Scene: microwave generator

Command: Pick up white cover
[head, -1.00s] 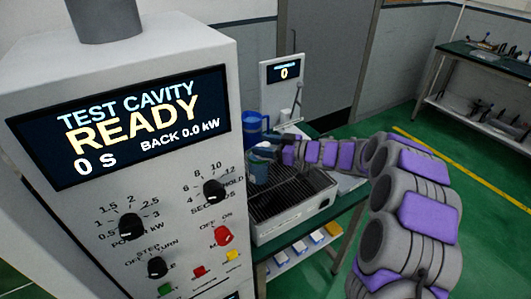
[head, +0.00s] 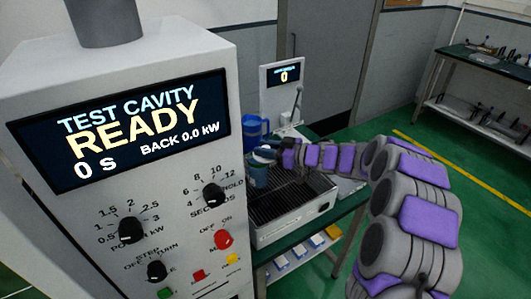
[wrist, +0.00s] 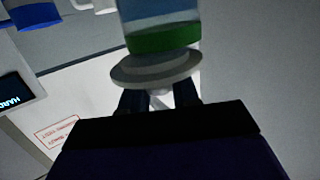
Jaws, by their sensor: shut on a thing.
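The white cover (wrist: 155,70) is a round disc with a small knob, and it fills the middle of the wrist view. My gripper (wrist: 158,100) is shut on its knob, one dark finger on each side. A clear container (wrist: 165,38) with a green band and bluish contents shows right beyond the disc; I cannot tell whether the two touch. In the head view the cover (head: 264,156) is small and pale at the top of the blue container (head: 258,176), which is by the grill. My gripper (head: 283,156) reaches it from the right, its fingers too small to make out.
A blue jug (head: 256,130) stands close behind the container. A white panel with a display (head: 283,95) and a lever is behind. The large test cavity cabinet (head: 120,200) takes up the left side.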

